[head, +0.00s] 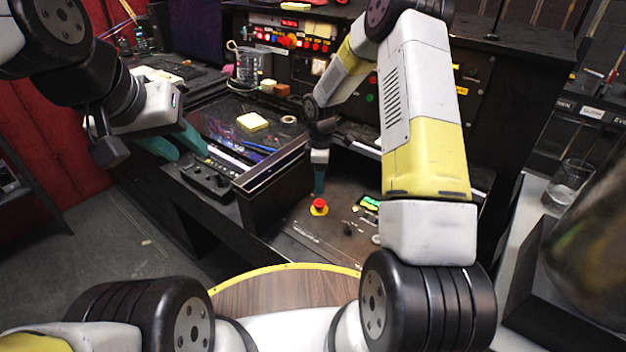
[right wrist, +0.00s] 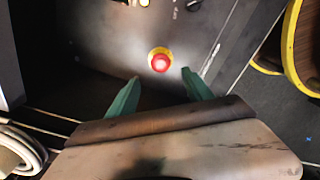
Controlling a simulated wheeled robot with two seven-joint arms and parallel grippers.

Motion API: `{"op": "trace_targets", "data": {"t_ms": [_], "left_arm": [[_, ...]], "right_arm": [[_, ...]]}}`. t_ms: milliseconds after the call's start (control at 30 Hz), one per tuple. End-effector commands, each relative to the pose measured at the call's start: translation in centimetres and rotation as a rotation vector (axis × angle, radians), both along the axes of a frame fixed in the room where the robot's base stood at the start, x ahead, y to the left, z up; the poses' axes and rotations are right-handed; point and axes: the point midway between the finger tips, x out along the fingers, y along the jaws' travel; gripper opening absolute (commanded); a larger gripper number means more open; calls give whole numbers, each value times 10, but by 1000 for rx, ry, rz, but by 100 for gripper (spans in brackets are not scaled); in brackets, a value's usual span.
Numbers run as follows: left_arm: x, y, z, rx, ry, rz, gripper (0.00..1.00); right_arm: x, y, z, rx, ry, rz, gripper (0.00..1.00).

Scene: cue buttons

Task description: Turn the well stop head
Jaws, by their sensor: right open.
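The stop head is a red mushroom button on a yellow base, seen in the head view (head: 319,204) on the dark desk panel. It also shows in the right wrist view (right wrist: 160,62). My right gripper (right wrist: 158,85) is open, its two green fingers apart and pointing toward the button, which sits just beyond and between the fingertips. In the head view my right gripper (head: 319,184) is just above the button. My left gripper (head: 180,143) is at the left, away from the button, with green fingers that look spread apart.
A dark box-like ledge (head: 272,190) stands left of the button. A green-lit switch (head: 369,202) and small knobs lie to its right. A glass (head: 569,184) stands at the far right.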

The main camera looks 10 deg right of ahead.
Motion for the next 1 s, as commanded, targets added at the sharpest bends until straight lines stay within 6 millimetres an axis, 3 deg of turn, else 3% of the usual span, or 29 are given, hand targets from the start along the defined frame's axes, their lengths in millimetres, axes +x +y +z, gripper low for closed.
{"op": "trace_targets", "data": {"t_ms": [533, 933, 1000], "left_arm": [[0, 0, 0, 0, 0, 0, 36], [0, 0, 0, 0, 0, 0, 36], [0, 0, 0, 0, 0, 0, 36]], "right_arm": [[0, 1, -76, 0, 7, 17, 59], [1, 1, -85, 1, 5, 16, 59], [1, 1, -85, 0, 5, 16, 48]]}}
